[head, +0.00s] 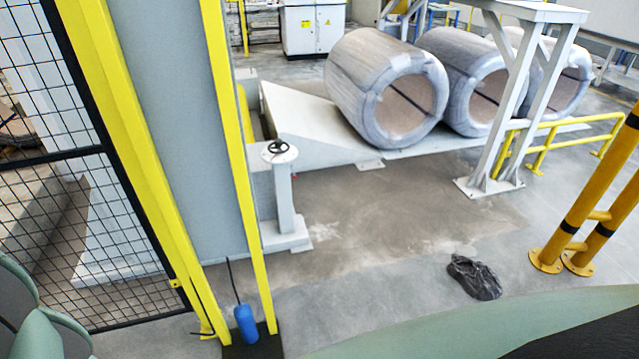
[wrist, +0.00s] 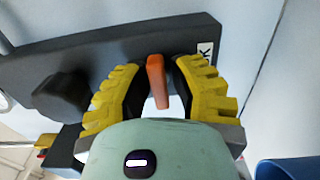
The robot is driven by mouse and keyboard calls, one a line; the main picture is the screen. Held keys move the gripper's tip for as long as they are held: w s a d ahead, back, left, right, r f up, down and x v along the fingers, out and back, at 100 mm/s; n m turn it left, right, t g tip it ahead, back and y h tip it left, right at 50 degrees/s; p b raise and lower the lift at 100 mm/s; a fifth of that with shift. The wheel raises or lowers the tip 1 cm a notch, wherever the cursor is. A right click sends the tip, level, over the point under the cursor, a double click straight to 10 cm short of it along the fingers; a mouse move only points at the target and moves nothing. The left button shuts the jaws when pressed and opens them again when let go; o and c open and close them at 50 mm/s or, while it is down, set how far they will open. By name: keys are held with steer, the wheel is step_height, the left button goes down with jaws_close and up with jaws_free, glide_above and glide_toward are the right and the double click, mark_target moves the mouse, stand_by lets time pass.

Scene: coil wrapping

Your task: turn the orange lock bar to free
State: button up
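In the wrist view the orange lock bar (wrist: 157,80) stands out from a dark grey plate (wrist: 70,62), roughly upright in the picture and slightly tilted. My gripper (wrist: 160,88) has its yellow, black-padded fingers on either side of the bar. The fingers are apart, with a gap showing beside the bar, so they do not appear closed on it. A white label (wrist: 205,50) with a dark letter, partly hidden, sits on the plate by the right finger. The lock bar and the gripper cannot be made out in the head view.
A black knob (wrist: 62,95) sticks out left of my gripper. A blue object (wrist: 288,168) is at the wrist view's lower right. The head view shows a mesh fence (head: 90,230), wrapped coils (head: 385,85), yellow posts (head: 590,215) and a crumpled black bag (head: 474,277) on open floor.

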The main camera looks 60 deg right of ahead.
steer(key=o, duration=0.4)
steer(key=shift+c, duration=0.2)
steer(key=v, duration=1.2)
